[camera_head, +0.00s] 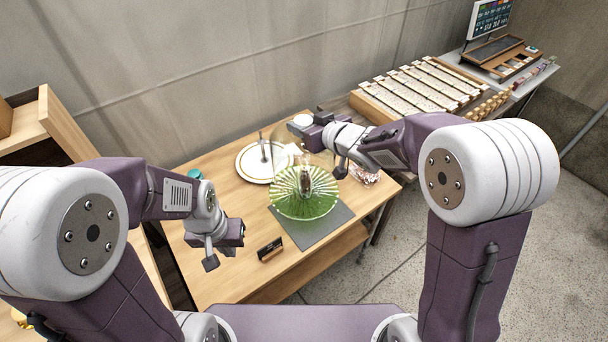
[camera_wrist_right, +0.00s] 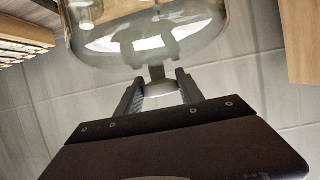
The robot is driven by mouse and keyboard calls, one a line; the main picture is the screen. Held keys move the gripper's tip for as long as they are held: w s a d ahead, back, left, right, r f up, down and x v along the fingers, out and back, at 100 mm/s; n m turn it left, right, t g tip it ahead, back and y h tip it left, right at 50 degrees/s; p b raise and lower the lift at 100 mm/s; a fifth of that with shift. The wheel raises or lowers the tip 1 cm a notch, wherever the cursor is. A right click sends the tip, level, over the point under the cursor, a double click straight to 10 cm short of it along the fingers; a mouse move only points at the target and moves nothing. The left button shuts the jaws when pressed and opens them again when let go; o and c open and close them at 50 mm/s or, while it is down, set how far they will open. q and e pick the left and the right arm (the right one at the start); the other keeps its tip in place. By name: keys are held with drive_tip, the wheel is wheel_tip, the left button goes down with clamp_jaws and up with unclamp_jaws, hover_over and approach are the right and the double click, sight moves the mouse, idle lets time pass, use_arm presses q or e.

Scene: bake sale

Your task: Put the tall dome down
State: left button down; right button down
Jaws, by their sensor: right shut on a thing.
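The tall dome (camera_wrist_right: 150,38) is clear glass with a knob on top. My right gripper (camera_wrist_right: 160,88) is shut on that knob, and the dome hangs from its fingers in the right wrist view. In the head view my right gripper (camera_head: 318,136) is above the green ribbed glass stand (camera_head: 290,205), with the faint dome (camera_head: 292,160) below it. A small brown item (camera_head: 305,183) shows through the glass. I cannot tell whether the dome's rim touches the stand. My left gripper (camera_head: 222,249) is over the table's left part, apart from the dome; its jaw opening is unclear.
The stand is on a grey mat (camera_head: 322,232) on the wooden table (camera_head: 210,270). A white plate (camera_head: 247,172) is behind it to the left. A small dark sign (camera_head: 270,249) stands front left. A red-and-white packet (camera_head: 365,176) lies right. A teal cup (camera_head: 195,174) is far left.

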drive_tip(key=f, duration=0.3)
drive_tip(key=shift+w+f, duration=0.2)
drive_tip(key=shift+f, duration=0.1)
drive_tip(key=f+b, duration=0.1)
drive_tip(key=f, duration=0.2)
drive_tip(key=shift+s, duration=0.2)
drive_tip(key=shift+f+b, duration=0.3)
drive_tip(key=shift+f, duration=0.05)
use_arm(q)
wheel_tip(320, 180, down, 2)
drive_tip(key=shift+w+f, duration=0.15)
use_arm(e)
drive_tip(key=shift+w, duration=0.2)
use_arm(q)
drive_tip(key=shift+f, duration=0.1)
use_arm(e)
drive_tip(key=shift+s+f, duration=0.1)
drive_tip(key=shift+f, duration=0.1)
drive_tip(key=c, duration=0.7)
unclamp_jaws()
drive_tip(key=shift+r, duration=0.1)
drive_tip(key=shift+c, duration=0.2)
